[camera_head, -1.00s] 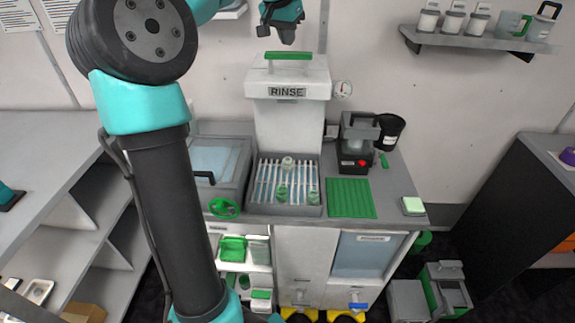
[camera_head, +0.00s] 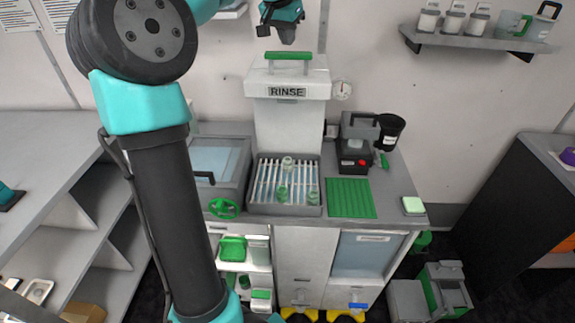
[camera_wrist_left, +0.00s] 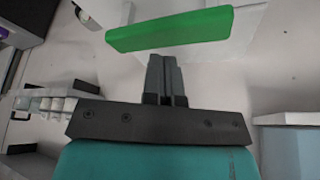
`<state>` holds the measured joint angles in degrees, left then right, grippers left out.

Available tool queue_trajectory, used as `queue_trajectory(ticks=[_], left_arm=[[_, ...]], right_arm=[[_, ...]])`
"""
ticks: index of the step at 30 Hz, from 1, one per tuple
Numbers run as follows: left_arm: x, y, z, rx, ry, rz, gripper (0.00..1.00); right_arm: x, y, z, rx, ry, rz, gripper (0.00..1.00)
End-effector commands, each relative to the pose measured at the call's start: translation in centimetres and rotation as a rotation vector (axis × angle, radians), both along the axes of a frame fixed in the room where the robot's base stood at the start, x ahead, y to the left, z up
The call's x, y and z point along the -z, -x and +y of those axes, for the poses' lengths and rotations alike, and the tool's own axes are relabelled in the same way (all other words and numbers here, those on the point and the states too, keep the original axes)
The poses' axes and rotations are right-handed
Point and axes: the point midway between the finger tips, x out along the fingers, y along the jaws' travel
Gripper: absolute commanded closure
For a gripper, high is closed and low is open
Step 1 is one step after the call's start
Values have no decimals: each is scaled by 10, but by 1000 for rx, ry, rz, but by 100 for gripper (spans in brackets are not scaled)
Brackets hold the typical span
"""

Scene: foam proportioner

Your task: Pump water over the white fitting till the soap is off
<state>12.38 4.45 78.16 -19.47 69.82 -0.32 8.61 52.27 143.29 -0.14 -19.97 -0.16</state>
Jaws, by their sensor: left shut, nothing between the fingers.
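The rinse station (camera_head: 287,91) is a white housing marked RINSE, with a green pump handle (camera_head: 288,55) across its top. Below it a grey tray (camera_head: 285,210) with white slats holds a pale fitting (camera_head: 287,163) at the back and two greenish pieces nearer the front. I cannot tell whether soap is on the pale one. My left gripper (camera_head: 287,40) is shut and empty just above the handle. In the left wrist view the shut fingers (camera_wrist_left: 166,62) point at the green bar (camera_wrist_left: 170,31); I cannot tell if they touch it. My right gripper is not in view.
A small gauge (camera_head: 342,90) is on the wall beside the housing. Right of the tray are a ribbed green mat (camera_head: 350,198), a black device with a red button (camera_head: 355,155) and a black cup (camera_head: 389,132). A lidded basin (camera_head: 213,163) stands left.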

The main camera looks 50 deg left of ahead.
Motion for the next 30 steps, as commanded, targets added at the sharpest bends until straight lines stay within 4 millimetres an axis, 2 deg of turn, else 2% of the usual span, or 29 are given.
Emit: queue_trajectory(ticks=[11, 30], left_arm=[[1, 0, 0, 0, 0, 1, 100], [18, 0, 0, 0, 0, 1, 100]], right_arm=[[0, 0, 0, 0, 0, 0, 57], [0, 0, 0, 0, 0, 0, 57]])
